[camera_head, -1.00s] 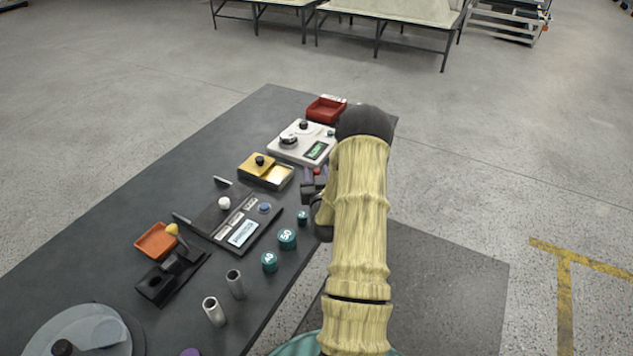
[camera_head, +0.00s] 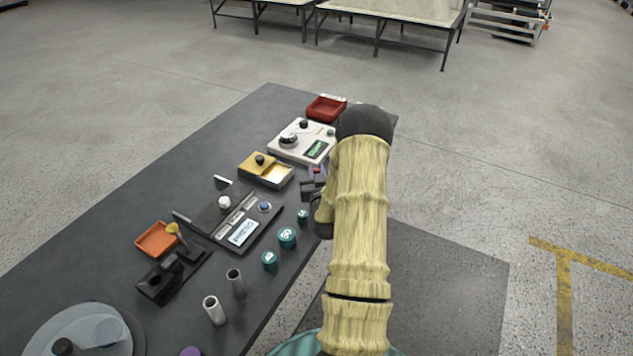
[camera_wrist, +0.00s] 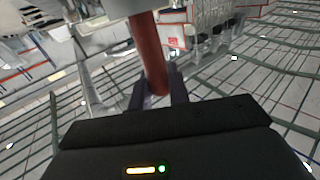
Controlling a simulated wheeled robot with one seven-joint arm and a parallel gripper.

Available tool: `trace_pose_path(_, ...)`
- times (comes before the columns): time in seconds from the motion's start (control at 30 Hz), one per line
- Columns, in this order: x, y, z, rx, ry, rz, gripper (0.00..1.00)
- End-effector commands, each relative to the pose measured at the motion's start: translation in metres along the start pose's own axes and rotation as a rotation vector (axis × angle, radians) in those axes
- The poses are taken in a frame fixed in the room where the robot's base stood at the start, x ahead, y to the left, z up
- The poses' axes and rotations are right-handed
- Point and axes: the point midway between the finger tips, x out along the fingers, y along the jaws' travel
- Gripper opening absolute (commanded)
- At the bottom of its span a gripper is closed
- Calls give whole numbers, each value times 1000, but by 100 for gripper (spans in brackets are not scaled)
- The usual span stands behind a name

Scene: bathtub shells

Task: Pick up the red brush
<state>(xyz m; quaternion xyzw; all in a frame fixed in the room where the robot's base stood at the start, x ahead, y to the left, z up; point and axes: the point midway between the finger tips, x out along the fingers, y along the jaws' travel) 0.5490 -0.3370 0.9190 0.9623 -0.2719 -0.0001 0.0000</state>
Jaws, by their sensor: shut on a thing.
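The red brush shows in the wrist view as a red, round handle (camera_wrist: 150,52) between my two fingers. In the head view only a small red bit of it (camera_head: 317,169) shows at my gripper. My gripper (camera_head: 311,182) is at the right edge of the dark table, beside the white scale, and is partly hidden by my arm. In the wrist view the dark fingers (camera_wrist: 158,92) are shut on the handle. The far end of the brush is cut off by a pale shape at the top of that view.
A white scale (camera_head: 287,153), a gold box (camera_head: 252,176) and a red tray (camera_head: 326,117) stand near my gripper. A black panel (camera_head: 262,236), teal weights (camera_head: 287,238), metal tubes (camera_head: 214,310) and an orange tray (camera_head: 148,246) stand nearer. Floor is clear to the right.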

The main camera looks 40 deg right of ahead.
Motion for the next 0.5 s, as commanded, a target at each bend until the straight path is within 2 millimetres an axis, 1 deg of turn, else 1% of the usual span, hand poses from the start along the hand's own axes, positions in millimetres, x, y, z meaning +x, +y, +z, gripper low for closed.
trace_pose_path(0.17, 0, 0, -2, 0, 1, 0, 0)
trace_pose_path(0.27, 0, 0, -8, -1, 2, -1, 0)
trace_pose_path(0.37, 1, 0, -19, -2, 4, -1, 0)
trace_pose_path(0.5, 0, 0, -41, -2, 6, -1, 0)
